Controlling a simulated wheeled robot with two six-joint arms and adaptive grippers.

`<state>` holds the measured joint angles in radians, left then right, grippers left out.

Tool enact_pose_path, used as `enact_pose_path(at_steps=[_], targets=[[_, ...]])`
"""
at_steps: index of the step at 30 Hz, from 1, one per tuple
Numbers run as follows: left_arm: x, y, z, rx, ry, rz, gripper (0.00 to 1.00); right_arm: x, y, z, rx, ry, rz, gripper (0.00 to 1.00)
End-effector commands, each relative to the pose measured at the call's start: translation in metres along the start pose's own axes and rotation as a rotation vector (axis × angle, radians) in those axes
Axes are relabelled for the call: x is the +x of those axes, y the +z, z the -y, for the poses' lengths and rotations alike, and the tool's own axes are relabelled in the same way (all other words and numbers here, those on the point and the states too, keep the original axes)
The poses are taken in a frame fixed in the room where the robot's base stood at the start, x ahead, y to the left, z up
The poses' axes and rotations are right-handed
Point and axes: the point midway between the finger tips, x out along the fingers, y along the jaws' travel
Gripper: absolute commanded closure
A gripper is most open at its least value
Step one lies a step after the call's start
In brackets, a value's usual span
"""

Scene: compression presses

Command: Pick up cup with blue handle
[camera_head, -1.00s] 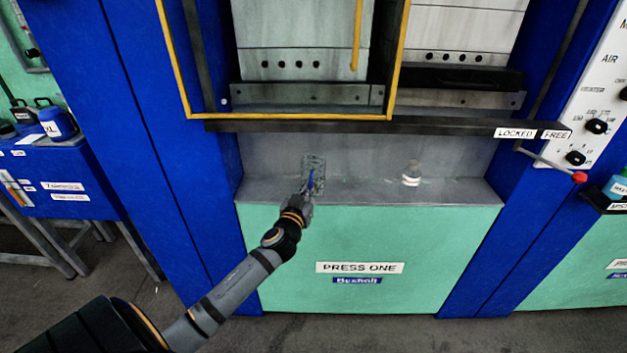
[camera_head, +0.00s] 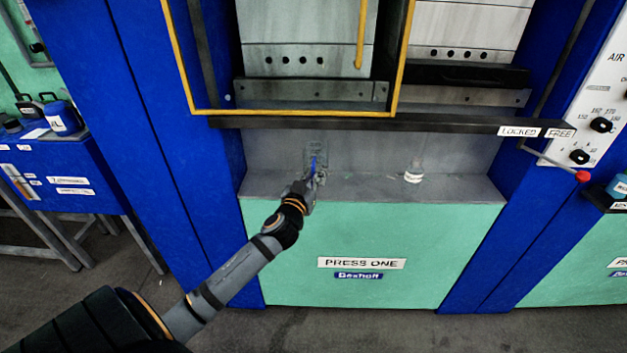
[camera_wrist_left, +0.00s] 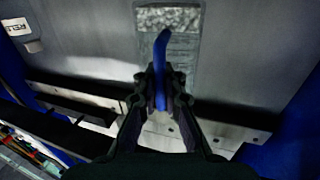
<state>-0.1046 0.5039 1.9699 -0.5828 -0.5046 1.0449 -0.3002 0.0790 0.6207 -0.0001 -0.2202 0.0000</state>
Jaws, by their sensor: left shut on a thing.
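The cup (camera_head: 316,148) is a see-through vessel with grainy matter in it and a blue handle. In the head view it is above the grey ledge of the press, in front of the grey back wall. My left gripper (camera_head: 313,176) is shut on the blue handle. In the left wrist view the handle (camera_wrist_left: 161,58) stands between the two fingertips of the left gripper (camera_wrist_left: 160,92). The clear body of the cup (camera_wrist_left: 170,20) shows just behind it, with grey grains at its top end. My right gripper is not in view.
A small white and clear bottle (camera_head: 413,172) stands on the ledge (camera_head: 365,188) to the right. A black bar (camera_head: 370,124) and a yellow frame (camera_head: 300,112) cross above. Blue press columns (camera_head: 205,150) flank the space. A blue side table (camera_head: 60,175) stands at left.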

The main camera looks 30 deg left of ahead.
Motion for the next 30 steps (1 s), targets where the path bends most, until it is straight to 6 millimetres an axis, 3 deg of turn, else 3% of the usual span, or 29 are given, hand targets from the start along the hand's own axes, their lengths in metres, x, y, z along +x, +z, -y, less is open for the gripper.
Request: enact_pose_path(at_steps=[6, 15, 22, 30], targets=[[0.000, -0.039, 0.000, 0.002, 0.001, -0.004, 1.00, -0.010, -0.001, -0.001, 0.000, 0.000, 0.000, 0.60], [0.000, -0.070, 0.000, 0.001, 0.001, -0.004, 1.00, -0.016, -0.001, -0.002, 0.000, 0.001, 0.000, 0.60], [0.000, -0.083, 0.000, 0.002, 0.001, -0.003, 1.00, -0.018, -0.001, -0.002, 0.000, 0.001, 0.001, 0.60], [-0.019, -0.080, -0.006, 0.002, 0.002, -0.001, 1.00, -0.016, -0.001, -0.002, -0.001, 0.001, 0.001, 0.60]])
